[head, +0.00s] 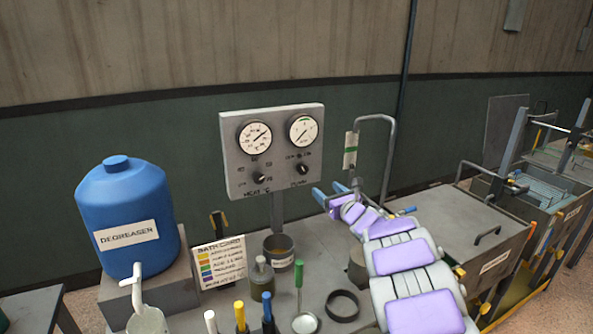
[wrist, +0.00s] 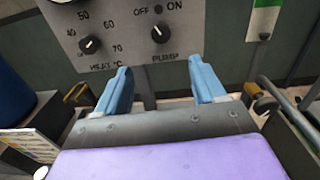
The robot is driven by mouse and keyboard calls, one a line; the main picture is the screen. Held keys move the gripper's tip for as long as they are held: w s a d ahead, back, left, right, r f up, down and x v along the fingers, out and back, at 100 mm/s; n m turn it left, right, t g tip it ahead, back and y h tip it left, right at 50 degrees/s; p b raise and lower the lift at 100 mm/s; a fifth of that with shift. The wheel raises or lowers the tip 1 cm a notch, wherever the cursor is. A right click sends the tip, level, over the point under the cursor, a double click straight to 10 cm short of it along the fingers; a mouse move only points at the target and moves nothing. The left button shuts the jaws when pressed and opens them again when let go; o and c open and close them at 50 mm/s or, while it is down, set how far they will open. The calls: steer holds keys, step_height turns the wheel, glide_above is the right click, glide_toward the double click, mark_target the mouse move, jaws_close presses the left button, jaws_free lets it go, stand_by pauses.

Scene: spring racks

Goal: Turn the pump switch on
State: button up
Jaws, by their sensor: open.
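The pump switch (head: 303,169) is a black knob on the right of a grey control panel (head: 234,118), under the right gauge. In the wrist view the pump switch (wrist: 160,33) sits above the PUMP label, with OFF and ON marked over it. Its pointer leans up and left, toward OFF. My gripper (head: 328,193) is below and right of the panel in the head view. In the wrist view my gripper (wrist: 162,80) has its two blue fingers wide apart and empty, just below the knob and not touching it.
A heat knob (wrist: 89,44) is left of the pump switch. A bent pipe (head: 389,150) with a green-and-white tag stands right of the panel. A blue degreaser jug (head: 125,205), a bath code card (head: 221,262) and several tools and cups crowd the bench below.

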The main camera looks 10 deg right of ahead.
glide_toward(304, 169)
steer(key=a, duration=0.1)
steer(key=p+x, duration=0.1)
steer(key=x, duration=0.5)
steer(key=shift+w+a, duration=0.15)
steer(key=shift+w, duration=0.2)
steer(key=shift+w+a+f+p, duration=0.15)
steer(key=shift+w+p, duration=0.15)
steer(key=shift+p, duration=0.15)
steer(key=shift+w+d+r+p, duration=0.2)
steer(key=shift+w+r+p, duration=0.05)
steer(key=shift+w+p, duration=0.35)
steer(key=shift+w+d+f, duration=0.1)
steer(key=shift+w+d, duration=0.1)
steer(key=shift+w, duration=0.05)
steer(key=shift+w+p, duration=0.45)
steer(key=shift+p, duration=0.25)
steer(key=shift+w+a+f, duration=0.2)
steer(key=shift+w+a, duration=0.1)
steer(key=shift+a, duration=0.3)
steer(key=shift+d, duration=0.3)
steer(key=shift+c, duration=0.3)
steer(key=shift+d, duration=0.15)
steer(key=c, duration=0.3)
steer(key=shift+a, duration=0.3)
steer(key=c, duration=0.6)
steer(key=shift+d+r, duration=0.1)
steer(key=shift+c, duration=0.5)
